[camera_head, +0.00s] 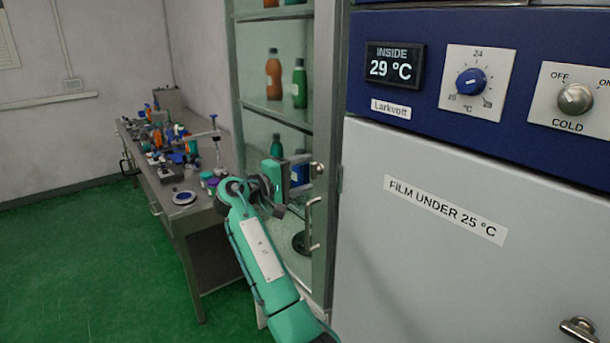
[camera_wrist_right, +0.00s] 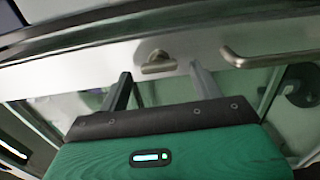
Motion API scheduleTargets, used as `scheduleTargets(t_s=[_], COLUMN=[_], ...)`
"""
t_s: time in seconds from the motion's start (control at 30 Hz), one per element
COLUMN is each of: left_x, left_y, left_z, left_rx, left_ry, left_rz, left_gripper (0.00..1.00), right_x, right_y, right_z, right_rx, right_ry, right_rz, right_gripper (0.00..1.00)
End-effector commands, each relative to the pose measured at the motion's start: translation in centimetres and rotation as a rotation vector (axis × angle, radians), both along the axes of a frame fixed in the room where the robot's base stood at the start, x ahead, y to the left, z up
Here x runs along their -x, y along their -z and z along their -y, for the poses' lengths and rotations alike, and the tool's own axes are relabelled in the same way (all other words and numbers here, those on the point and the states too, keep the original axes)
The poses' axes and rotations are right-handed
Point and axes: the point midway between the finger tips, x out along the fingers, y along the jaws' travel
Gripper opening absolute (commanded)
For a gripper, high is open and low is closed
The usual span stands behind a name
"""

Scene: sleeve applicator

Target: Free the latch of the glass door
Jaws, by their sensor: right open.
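The glass door (camera_head: 293,235) belongs to a tall metal-framed cabinet in the middle of the head view. Its small metal latch (camera_head: 318,168) sits on the right door frame, above the bar handle (camera_head: 312,222). My right gripper (camera_head: 303,175) is close in front of the latch. In the right wrist view the latch (camera_wrist_right: 158,62) lies between and just beyond the two open fingers (camera_wrist_right: 161,72), which hold nothing. I cannot tell whether a finger touches the frame. The handle (camera_wrist_right: 270,60) is right of the fingers there. My left gripper is not in view.
Bottles (camera_head: 273,75) stand on the cabinet's shelves behind the glass. A blue and grey cooling unit (camera_head: 440,250) fills the right side, close to the latch. A cluttered bench (camera_head: 190,212) stands left. The green floor (camera_head: 80,260) at left is clear.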

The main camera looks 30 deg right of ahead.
Motion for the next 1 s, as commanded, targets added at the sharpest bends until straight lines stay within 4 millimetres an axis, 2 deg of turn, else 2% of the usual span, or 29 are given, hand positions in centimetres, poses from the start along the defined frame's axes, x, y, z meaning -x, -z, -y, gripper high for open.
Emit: scheduleTargets(t_s=[0.2, 0.5, 0.7, 1.0], left_x=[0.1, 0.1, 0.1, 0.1], left_y=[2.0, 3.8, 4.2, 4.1], left_z=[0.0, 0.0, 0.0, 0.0], left_rx=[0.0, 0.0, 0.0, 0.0], left_ry=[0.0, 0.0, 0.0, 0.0], left_rz=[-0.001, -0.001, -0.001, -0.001], left_gripper=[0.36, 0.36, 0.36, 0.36], right_x=[0.3, 0.8, 1.0, 1.0], right_y=[0.4, 0.3, 0.1, 0.0], right_z=[-4.5, -10.8, -12.7, -12.9], right_rx=[-0.001, -0.001, 0.001, 0.001], right_ry=[-0.005, -0.003, -0.002, -0.001], right_rz=[0.002, 0.0, 0.0, -0.001], right_gripper=[0.65, 0.65, 0.65, 0.65])
